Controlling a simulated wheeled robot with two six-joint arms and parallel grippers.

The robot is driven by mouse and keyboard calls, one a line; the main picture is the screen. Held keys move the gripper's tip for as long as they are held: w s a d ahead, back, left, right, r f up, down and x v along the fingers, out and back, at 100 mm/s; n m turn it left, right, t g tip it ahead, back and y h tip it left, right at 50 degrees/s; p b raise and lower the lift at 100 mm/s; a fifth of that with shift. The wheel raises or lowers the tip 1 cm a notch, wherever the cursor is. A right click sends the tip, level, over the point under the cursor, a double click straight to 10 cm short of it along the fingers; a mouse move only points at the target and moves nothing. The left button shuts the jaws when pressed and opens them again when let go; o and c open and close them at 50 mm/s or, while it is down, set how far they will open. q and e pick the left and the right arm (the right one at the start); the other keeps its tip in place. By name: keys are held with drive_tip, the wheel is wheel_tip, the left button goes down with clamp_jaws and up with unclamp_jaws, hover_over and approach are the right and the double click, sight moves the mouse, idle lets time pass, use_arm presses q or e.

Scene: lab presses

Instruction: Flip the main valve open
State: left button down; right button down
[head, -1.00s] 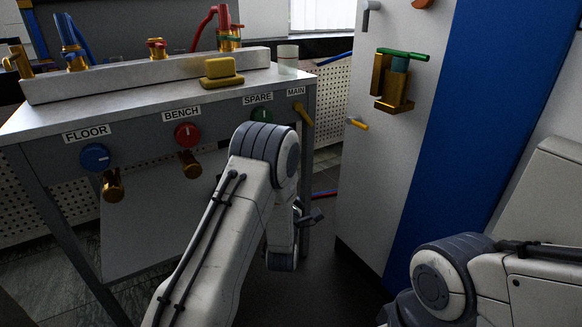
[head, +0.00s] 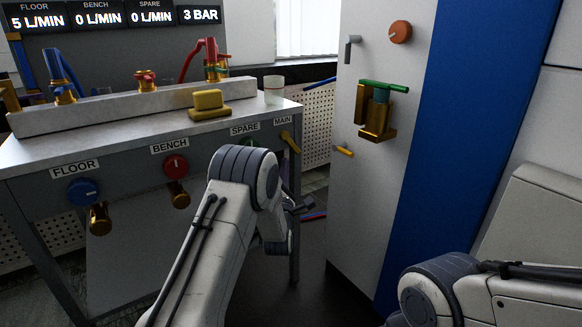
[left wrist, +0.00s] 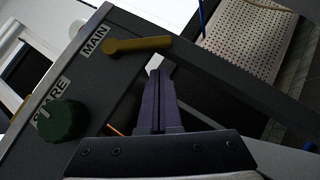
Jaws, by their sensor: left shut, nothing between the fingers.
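The main valve is a yellow lever (head: 290,142) beside the MAIN label at the right end of the bench's front panel. In the head view it slants down to the right. It also shows in the left wrist view as a yellow bar (left wrist: 137,44). My left gripper (head: 300,207) is small and partly hidden by my arm in the head view, below the lever. In the left wrist view its dark fingers (left wrist: 158,85) are shut and empty, with their tips just below the lever's free end. I cannot tell whether they touch it. My right gripper is out of view.
Knobs for FLOOR (head: 84,191), BENCH (head: 176,166) and SPARE (left wrist: 62,120) sit along the panel. Displays (head: 115,17) read 5, 0 and 0 L/MIN and 3 BAR. A tall cabinet (head: 365,190) with a green-handled valve (head: 385,87) stands to the right, across a gap.

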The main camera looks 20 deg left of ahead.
sight(294, 151)
use_arm(q)
drive_tip(key=shift+w+d+r+b, duration=0.3)
drive_tip(key=shift+w+d+r, duration=0.45)
drive_tip(key=shift+w+r, duration=0.05)
drive_tip(key=b, duration=0.1)
drive_tip(key=n+y+b, duration=0.1)
drive_tip(key=shift+w+d+f+b, duration=0.25)
drive_tip(key=shift+w+d+b, duration=0.05)
drive_tip(key=shift+b, duration=0.05)
drive_tip(key=shift+w+r+n+t, duration=0.15)
drive_tip(key=shift+n+t, duration=0.15)
drive_tip(key=shift+n, duration=0.2)
drive_tip(key=shift+r, duration=0.2)
